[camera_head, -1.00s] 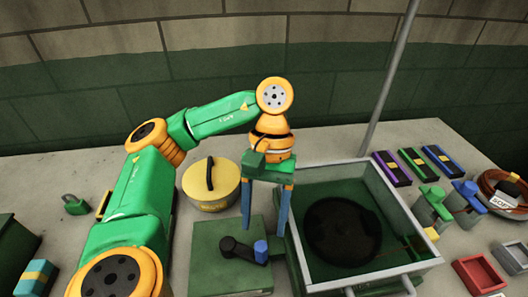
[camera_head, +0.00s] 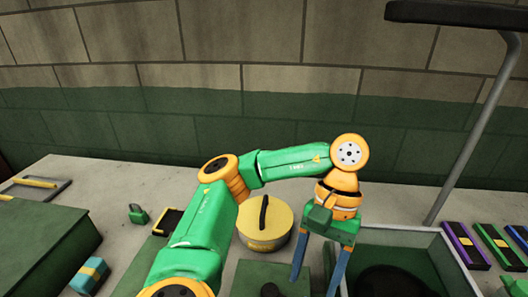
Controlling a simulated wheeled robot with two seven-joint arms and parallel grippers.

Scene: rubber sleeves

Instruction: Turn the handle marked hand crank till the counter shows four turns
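A green box (camera_head: 252,272) at the bottom edge carries a black crank arm (camera_head: 271,291), of which only the top shows. The blue knob seen on it earlier is out of view. No hand crank marking or turn counter can be read. My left gripper (camera_head: 315,287) points down with its two blue fingers apart and nothing visible between them. It is to the right of the crank arm, between the green box and the open tray; its height above the table is hard to tell. My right gripper is not in view.
A yellow round tin (camera_head: 268,236) with a black handle stands behind the green box. A grey-rimmed green tray (camera_head: 412,238) holds a dark disc at right. A grey lamp post (camera_head: 472,140) rises behind it. A green padlock (camera_head: 137,214) and several coloured blocks lie around.

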